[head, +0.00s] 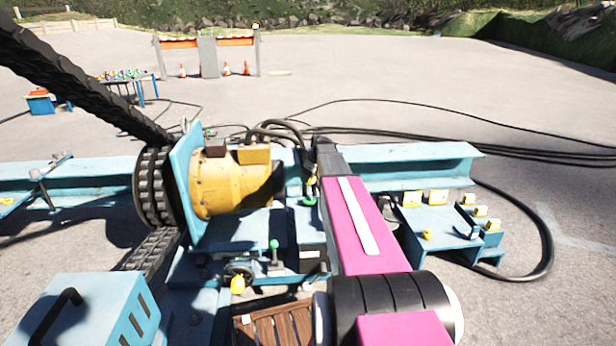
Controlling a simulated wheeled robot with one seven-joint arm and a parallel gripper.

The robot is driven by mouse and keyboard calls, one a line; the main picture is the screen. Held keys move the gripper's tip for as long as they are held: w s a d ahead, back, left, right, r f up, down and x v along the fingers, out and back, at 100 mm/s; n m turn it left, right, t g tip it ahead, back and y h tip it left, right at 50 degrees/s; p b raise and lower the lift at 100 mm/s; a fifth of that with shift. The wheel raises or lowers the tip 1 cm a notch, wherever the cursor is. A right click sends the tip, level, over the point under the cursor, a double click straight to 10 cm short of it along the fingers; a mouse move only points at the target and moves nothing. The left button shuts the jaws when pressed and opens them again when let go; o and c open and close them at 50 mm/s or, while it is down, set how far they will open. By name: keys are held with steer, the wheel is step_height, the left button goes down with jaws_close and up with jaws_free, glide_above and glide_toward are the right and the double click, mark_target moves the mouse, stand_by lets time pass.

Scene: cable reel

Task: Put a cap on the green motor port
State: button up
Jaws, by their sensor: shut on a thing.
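The yellow motor (230,182) sits beside the blue plate at the left centre. A green port (309,201) shows low to its right, close to the left edge of my arm. My gripper (310,186) is at the far end of my pink arm, mostly hidden by it, just above the green port. It is shut on a small yellow piece, which looks like a cap. I cannot tell whether that piece touches the port. A second green knob (274,244) stands on a stem in front of the motor.
A blue stand (458,240) at the right holds several yellow and white pieces and a yellow cap (427,233). Another yellow piece (237,284) is below the motor. A long blue beam (420,158) crosses behind. A black chain (80,85) rises at left. Dark cables lie on the ground.

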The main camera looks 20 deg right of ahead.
steer(key=shift+f, duration=4.35)
steer(key=shift+f, duration=0.3)
steer(key=o, duration=1.1)
steer(key=shift+r, duration=0.15)
steer(key=v, duration=1)
steer(key=shift+r, duration=0.25)
